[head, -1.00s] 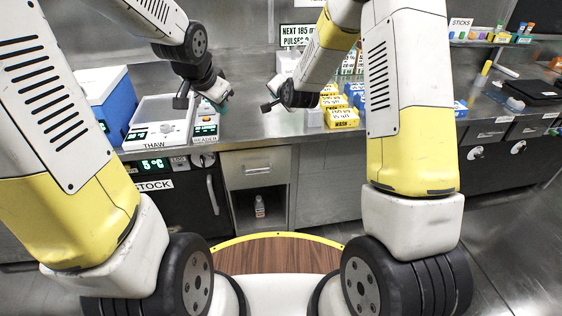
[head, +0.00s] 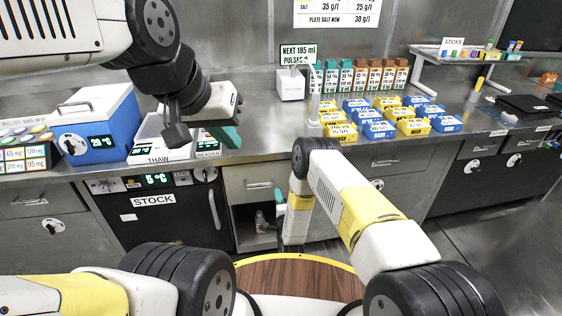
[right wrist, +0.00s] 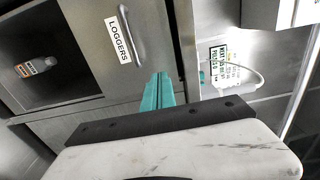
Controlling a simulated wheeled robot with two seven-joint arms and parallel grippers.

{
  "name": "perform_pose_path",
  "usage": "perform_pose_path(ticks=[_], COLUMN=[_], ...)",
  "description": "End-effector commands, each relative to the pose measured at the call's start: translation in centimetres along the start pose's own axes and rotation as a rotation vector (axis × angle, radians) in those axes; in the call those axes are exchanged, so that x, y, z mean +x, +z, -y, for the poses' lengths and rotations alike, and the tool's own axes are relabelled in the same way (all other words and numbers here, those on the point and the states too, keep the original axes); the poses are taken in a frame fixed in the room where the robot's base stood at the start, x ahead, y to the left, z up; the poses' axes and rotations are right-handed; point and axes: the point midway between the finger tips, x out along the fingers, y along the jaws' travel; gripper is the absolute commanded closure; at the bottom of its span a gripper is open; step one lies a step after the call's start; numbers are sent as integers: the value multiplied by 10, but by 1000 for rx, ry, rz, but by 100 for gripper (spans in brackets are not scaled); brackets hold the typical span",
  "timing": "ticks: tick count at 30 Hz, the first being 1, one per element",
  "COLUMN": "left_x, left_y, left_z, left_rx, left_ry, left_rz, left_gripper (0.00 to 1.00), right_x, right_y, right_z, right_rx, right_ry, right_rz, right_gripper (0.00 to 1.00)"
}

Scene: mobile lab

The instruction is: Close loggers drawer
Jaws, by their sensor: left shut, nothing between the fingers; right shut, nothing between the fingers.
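The loggers drawer (head: 240,187) is the grey front with a bar handle under the bench, above an open niche. Its LOGGERS label shows beside the handle in the right wrist view (right wrist: 118,38). The front looks nearly flush; I cannot tell whether a small gap is left. My right gripper (head: 281,203) is shut and empty, low by the right side of the drawer and niche. Its teal fingertips (right wrist: 158,92) appear close to the drawer front's edge; contact is unclear. My left gripper (head: 228,135) is shut and empty, above the bench edge near the thaw unit.
The niche below the drawer holds a small bottle (head: 260,220). A stock fridge (head: 160,220) stands to its left. The bench carries a blue cooler (head: 100,130), a thaw unit (head: 150,152) and several yellow and blue boxes (head: 383,130). Floor at the right is clear.

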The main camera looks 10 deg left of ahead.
Motion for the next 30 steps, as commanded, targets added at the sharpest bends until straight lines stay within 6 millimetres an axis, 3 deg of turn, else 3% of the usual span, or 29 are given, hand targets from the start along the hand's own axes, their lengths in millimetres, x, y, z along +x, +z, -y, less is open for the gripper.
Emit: perform_pose_path(ticks=[18, 24, 30], left_x=[0, 0, 0], left_y=[-1, -1, -1], left_z=[0, 0, 0], left_rx=[2, 2, 2], left_ry=[-1, -1, -1], left_rz=[-1, -1, -1], left_gripper=[100, 100, 100], right_x=[116, 133, 136], right_y=[1, 0, 0], right_z=[2, 1, 1], right_rx=[-3, -3, -2], right_ry=[-3, 0, 1], right_rz=[1, 1, 0], right_gripper=[100, 100, 100])
